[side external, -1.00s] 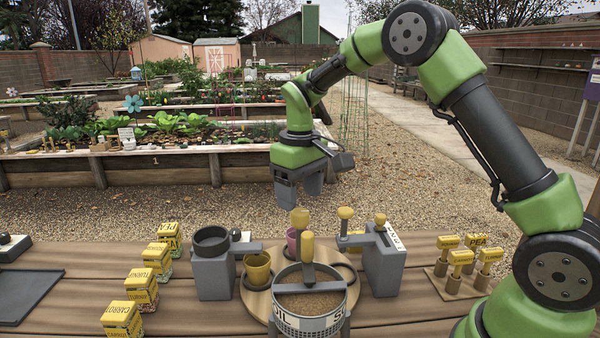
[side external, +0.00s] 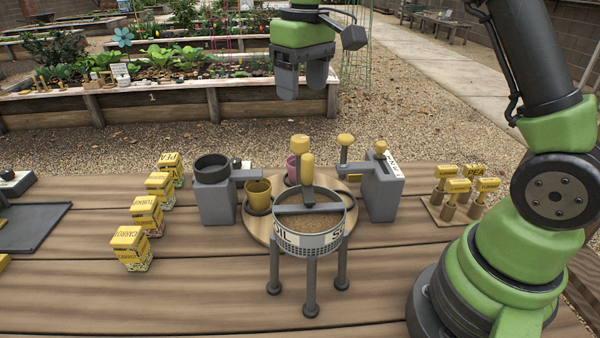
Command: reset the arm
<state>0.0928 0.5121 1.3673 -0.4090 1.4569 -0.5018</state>
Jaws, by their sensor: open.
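My gripper (side external: 302,90) shows at the top of the side external view, grey under a green wrist. Its jaws are open, point downward and hold nothing. It hangs in the air well above the far side of the wooden table (side external: 200,290), clear of everything on it. The upper part of my arm is outside the picture.
A soil sieve on legs (side external: 309,240) stands mid-table before a round board with a yellow pot (side external: 258,194) and pink pot (side external: 293,168). Grey dispensers (side external: 214,200) (side external: 382,190) flank it. Seed packets (side external: 131,247) line the left; yellow-topped markers (side external: 455,192) stand right.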

